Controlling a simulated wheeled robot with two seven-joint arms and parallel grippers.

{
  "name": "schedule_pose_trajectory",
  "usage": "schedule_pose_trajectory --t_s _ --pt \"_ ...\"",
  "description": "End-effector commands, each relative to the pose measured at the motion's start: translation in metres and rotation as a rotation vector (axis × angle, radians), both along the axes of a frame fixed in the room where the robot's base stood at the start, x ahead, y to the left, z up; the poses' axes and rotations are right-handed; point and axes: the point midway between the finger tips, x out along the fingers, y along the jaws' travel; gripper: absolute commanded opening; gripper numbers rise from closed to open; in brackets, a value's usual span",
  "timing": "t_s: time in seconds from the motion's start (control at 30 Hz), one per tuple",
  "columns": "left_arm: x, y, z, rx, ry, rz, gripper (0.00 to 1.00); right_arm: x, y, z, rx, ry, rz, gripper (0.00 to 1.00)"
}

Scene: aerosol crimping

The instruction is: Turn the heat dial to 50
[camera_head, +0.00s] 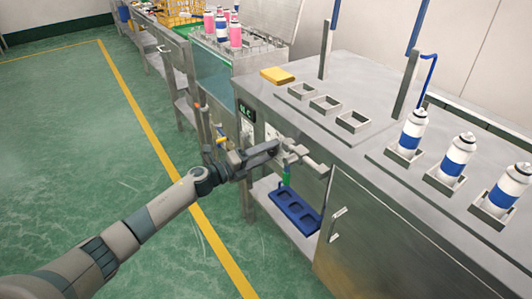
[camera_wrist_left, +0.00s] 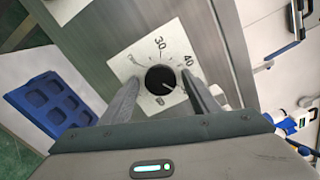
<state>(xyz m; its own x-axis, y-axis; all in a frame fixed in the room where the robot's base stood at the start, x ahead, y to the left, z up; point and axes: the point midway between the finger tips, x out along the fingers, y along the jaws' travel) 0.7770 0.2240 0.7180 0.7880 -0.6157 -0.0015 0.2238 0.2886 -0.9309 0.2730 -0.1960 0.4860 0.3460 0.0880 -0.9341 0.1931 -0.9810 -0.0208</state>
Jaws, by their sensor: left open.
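The heat dial (camera_wrist_left: 160,79) is a round black knob on a white plate with printed numbers, in the left wrist view. The 30 shows above it and the 40 at its upper right; other marks are hard to read. A small pale pointer line on the knob seems to point to the lower right, below the 40. My left gripper (camera_wrist_left: 162,76) is open, one finger on each side of the knob; I cannot tell whether they touch it. In the head view my left gripper (camera_head: 292,152) is at the bench front and largely hides the dial. My right gripper is not in view.
A small display (camera_head: 246,111) with green characters is left of the dial plate. A blue tray (camera_head: 297,212) lies on a shelf below the gripper. White and blue cans (camera_head: 457,157) stand in holders on the bench top (camera_head: 350,75). A yellow block (camera_head: 278,75) lies at its far edge.

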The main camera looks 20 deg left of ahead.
Motion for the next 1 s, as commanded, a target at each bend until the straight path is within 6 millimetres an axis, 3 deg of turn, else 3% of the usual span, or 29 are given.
schedule_pose_trajectory --t_s 0.37,1.0 --pt "-0.016 0.013 0.0 0.0 0.001 0.001 0.55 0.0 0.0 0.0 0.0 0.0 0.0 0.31" --pt "-0.106 0.083 -0.002 0.001 0.003 0.001 0.55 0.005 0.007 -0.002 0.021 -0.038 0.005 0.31"
